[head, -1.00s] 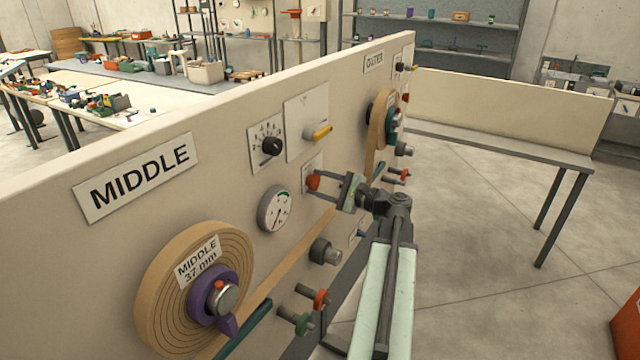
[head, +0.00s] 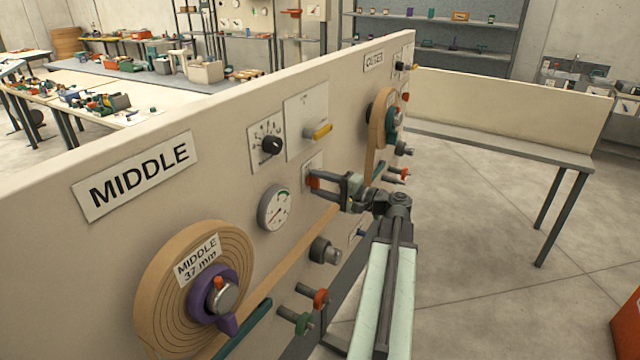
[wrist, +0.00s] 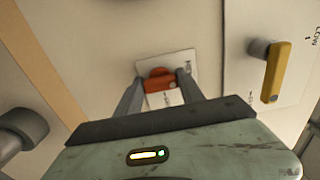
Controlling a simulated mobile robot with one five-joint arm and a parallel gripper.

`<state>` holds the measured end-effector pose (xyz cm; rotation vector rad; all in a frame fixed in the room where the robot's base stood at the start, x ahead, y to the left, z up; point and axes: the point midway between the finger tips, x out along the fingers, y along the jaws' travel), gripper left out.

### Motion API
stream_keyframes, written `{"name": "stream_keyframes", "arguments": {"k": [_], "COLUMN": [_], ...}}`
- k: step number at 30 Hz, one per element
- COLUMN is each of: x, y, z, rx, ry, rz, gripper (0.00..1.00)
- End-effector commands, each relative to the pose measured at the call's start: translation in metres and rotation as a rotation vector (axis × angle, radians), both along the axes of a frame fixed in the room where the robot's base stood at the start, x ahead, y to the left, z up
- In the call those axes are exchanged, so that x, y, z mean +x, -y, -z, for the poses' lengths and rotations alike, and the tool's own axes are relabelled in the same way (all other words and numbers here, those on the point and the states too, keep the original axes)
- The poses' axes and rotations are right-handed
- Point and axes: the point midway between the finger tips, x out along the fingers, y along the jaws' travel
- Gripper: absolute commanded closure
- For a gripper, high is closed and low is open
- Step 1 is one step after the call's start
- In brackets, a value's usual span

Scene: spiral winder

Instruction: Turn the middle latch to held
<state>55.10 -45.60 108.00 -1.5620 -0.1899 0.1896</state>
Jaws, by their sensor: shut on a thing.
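A red-orange turning piece (head: 313,182), which I take for the middle latch, sits on a small white plate (head: 311,163) on the panel. My gripper (head: 320,182) reaches it from the right and is shut on it. In the wrist view, the red piece (wrist: 158,84) lies between the two fingers of my gripper (wrist: 161,88). It lies roughly across the picture there. The plate's lettering (wrist: 188,68) is too small and partly hidden to read, so I cannot tell which mark the latch points to.
Above the latch is a yellow lever (head: 320,131); it is to the right in the wrist view (wrist: 274,72). A black dial (head: 271,146) and a gauge (head: 275,208) are left of my gripper. The MIDDLE coil (head: 150,300) and several knobs are lower. The floor at right is open.

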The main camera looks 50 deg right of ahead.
Motion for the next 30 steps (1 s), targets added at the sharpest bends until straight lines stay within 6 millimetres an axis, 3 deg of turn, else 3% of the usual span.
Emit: {"name": "stream_keyframes", "arguments": {"k": [15, 16, 18, 26, 30], "x": [0.0, 0.0, 0.0, 0.0, -0.012], "y": [0.0, 0.0, 0.0, -0.001, 0.003], "z": [0.001, 0.001, 0.001, 0.0, 0.0], "rx": [-0.019, -0.018, -0.018, -0.016, -0.016], "ry": [0.003, 0.002, 0.002, 0.003, 0.003], "rz": [0.0, 0.0, 0.0, -0.001, 0.002], "gripper": [0.95, 0.46, 0.33, 0.33, 0.33]}}
